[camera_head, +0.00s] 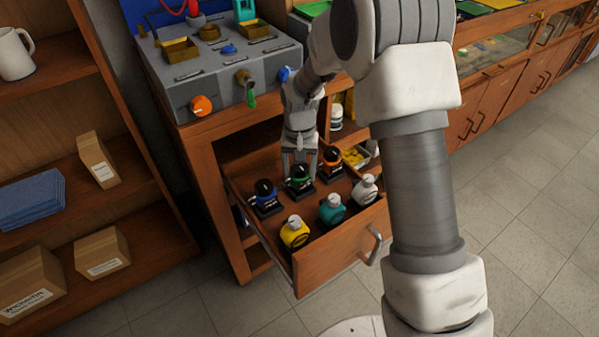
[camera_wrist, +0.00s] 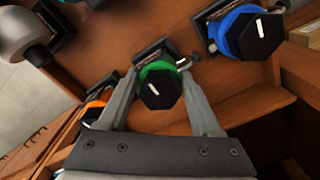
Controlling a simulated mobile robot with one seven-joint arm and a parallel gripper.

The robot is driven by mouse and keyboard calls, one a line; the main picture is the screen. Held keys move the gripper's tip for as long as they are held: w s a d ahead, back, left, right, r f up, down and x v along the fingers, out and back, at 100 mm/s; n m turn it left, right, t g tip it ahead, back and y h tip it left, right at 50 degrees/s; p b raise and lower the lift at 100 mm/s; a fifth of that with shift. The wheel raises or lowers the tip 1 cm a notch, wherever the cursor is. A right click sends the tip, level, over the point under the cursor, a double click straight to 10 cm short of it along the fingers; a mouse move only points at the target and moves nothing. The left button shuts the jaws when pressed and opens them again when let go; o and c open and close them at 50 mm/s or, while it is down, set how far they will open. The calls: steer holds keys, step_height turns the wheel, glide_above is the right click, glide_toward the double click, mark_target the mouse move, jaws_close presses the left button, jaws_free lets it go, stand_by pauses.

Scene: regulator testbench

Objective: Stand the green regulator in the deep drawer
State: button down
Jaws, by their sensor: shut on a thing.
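The deep drawer (camera_head: 327,276) is pulled out of the wooden bench, with several regulators standing in it. The green regulator (camera_head: 300,179) has a black hexagonal knob over a green ring and is upright in the drawer's back row, between a blue and an orange one. My gripper (camera_head: 300,158) reaches down into the drawer from behind and is shut on the green regulator. In the wrist view, the fingers lie on both sides of the green regulator (camera_wrist: 160,85), with the knob facing the camera. I cannot tell whether its base touches the drawer floor.
A blue regulator (camera_head: 265,198) and an orange regulator (camera_head: 332,164) stand close on either side. Yellow (camera_head: 294,232), teal (camera_head: 333,209) and white (camera_head: 364,189) ones stand along the drawer front. The testbench (camera_head: 225,70) is above; a shelf (camera_head: 130,190) is at left.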

steer(key=shift+c, duration=0.3)
jaws_free()
steer(key=shift+f, duration=0.1)
